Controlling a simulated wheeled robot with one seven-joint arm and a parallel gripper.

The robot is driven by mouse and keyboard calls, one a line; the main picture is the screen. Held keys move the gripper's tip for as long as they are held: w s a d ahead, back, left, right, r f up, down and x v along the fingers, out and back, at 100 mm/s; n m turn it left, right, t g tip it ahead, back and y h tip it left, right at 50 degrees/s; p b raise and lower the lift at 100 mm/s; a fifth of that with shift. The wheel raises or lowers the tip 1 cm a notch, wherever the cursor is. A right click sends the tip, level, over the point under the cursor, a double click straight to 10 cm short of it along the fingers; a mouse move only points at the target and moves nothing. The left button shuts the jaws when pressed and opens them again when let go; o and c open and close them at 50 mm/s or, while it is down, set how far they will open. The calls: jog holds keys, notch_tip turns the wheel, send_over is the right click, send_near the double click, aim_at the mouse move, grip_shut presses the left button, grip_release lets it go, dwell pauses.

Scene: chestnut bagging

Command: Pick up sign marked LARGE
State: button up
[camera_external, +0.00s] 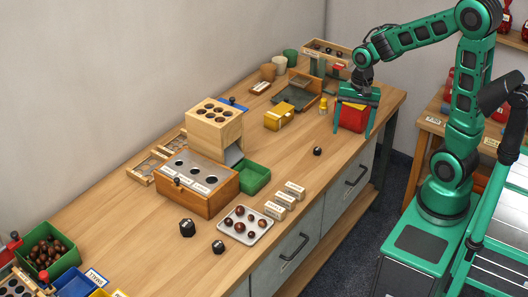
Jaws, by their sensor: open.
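Three small wooden label blocks stand in a row near the table's front edge: a far one (295,188), a middle one (285,200) and a near one (274,210). Their lettering is too small to read, so I cannot tell which is marked LARGE. My gripper (352,132) is at the far right end of the table, well away from these blocks. Its green fingers are spread wide and hang down on either side of a red box (352,116). I cannot tell whether they touch it.
A wooden box with a metal top (196,180), a green tray (254,178) and a white tray of chestnuts (240,232) stand near the blocks. Black knobbed pieces (187,227) lie in front. A small black ball (317,151) lies between the blocks and my gripper.

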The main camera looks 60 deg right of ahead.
aim_at(295, 186)
jog(key=w+a+f+m+y, duration=0.2)
jog(key=w+a+f+m, duration=0.1)
jog(key=w+a, duration=0.3)
jog(key=w+a+f+m+y, duration=0.1)
jog(key=w+a+f+m, duration=0.2)
jog(key=a, duration=0.5)
jog(key=shift+n, duration=0.3)
jog(key=x, duration=1.1)
jog(key=shift+a+f, duration=0.3)
jog(key=c, duration=1.1)
